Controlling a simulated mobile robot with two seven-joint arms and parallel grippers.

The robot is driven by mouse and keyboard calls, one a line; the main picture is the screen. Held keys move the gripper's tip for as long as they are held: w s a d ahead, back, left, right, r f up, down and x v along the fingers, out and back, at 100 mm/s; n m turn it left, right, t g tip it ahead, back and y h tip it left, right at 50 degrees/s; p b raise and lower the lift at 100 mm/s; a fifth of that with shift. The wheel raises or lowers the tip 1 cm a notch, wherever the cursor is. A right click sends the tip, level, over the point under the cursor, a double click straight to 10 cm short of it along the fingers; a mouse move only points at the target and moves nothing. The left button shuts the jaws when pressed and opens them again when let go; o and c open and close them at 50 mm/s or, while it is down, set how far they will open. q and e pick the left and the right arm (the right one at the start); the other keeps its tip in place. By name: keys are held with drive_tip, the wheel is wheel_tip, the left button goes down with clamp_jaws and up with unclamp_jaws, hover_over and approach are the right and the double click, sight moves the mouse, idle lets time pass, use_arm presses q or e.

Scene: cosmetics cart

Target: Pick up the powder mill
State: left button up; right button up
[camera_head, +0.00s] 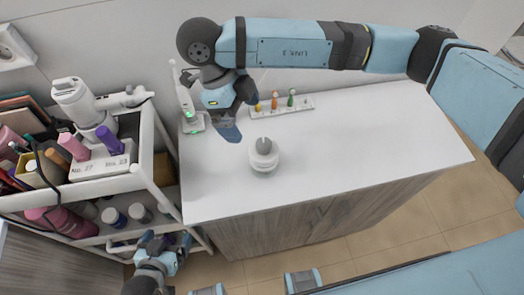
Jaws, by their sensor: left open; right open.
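A round white thing with a grey knob on top, which looks like the powder mill (264,157), stands upright near the middle of the white counter. My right gripper (234,114) is over the back left part of the counter, to the left of and behind the mill. It is open and apart from the mill. My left gripper (166,240) is low at the bottom left, in front of the cart's lower shelf, open and far from the mill. Its fingers are small and partly hard to make out.
A white device with green lights (190,115) stands at the counter's back left, close to my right gripper. A white rack (285,105) with small colored items lies along the wall. A loaded cosmetics cart (150,150) stands left. The counter's right half is clear.

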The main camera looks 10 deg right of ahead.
sight(262, 143)
drive_tip(key=x, duration=0.8)
drive_tip(key=shift+w+d+p, duration=0.25)
drive_tip(key=shift+d+p, duration=0.05)
drive_tip(key=shift+d, duration=0.05)
drive_tip(key=shift+w+p+x, duration=0.1)
drive_tip(key=shift+p+x, duration=0.15)
drive_tip(key=shift+x, duration=1.1)
drive_tip(key=shift+w+p+x, duration=0.15)
drive_tip(key=shift+p+x, duration=0.05)
drive_tip(key=shift+x, duration=1.15)
drive_tip(key=shift+c, duration=0.2)
drive_tip(key=c, duration=1.1)
